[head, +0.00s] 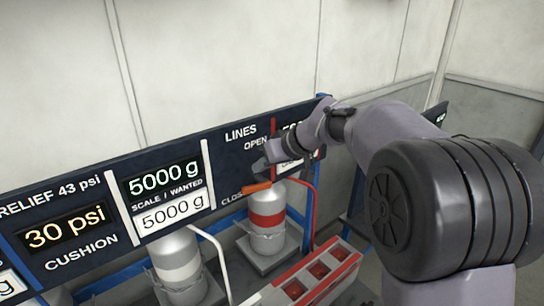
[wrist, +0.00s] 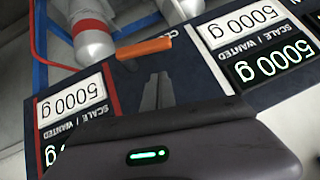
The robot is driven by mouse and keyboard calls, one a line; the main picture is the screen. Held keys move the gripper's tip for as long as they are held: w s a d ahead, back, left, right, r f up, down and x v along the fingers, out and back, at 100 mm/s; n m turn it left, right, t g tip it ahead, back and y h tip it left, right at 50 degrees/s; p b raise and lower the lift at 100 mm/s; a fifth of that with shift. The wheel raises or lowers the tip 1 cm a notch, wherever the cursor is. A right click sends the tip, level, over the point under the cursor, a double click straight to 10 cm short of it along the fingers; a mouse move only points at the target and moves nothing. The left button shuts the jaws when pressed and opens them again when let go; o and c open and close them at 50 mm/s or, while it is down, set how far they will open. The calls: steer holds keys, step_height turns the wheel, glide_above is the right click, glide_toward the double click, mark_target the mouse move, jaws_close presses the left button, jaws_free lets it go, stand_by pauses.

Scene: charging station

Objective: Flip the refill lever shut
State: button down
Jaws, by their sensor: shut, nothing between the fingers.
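The orange lever (head: 257,187) is on the dark panel, low beside the partly hidden "CLOSE" label and below the "OPEN" label. It lies roughly level. In the wrist view the orange lever (wrist: 144,48) shows just beyond my fingertips, with the panel turned upside down. My gripper (head: 264,164) is in front of the panel, just above the lever in the head view. In the wrist view my gripper (wrist: 158,80) has its fingers together, empty, with a small gap seen between them and the lever. The lever's pivot is not clear.
A red-banded white cylinder (head: 267,221) stands below the lever, with another white cylinder (head: 180,262) to its left. A red pipe (head: 312,205) bends down at the right. A red-and-white tray (head: 318,268) is in front. The panel (head: 105,165) carries several displays.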

mark_target(251, 187)
steer(key=shift+s+a+f, duration=0.1)
steer(key=shift+a+f, duration=0.1)
steer(key=shift+f, duration=0.5)
steer(key=shift+a+f, duration=0.15)
steer(key=shift+f, duration=0.6)
steer(key=shift+s+a+f, duration=0.1)
steer(key=shift+a+f, duration=0.1)
steer(key=shift+f, duration=0.5)
steer(key=f+b, duration=0.1)
steer(key=b, duration=0.2)
steer(key=shift+s+a+f+h, duration=0.1)
steer(key=shift+a+f+h, duration=0.1)
steer(key=shift+h, duration=0.2)
steer(key=b, duration=0.2)
steer(key=shift+s+a+f+n+t+b, duration=0.15)
steer(key=shift+s+a+n+t+b, duration=0.15)
steer(key=shift+a+t+b, duration=0.1)
steer(key=shift+d, duration=0.1)
steer(key=shift+w+r, duration=0.1)
steer(key=shift+r, duration=0.2)
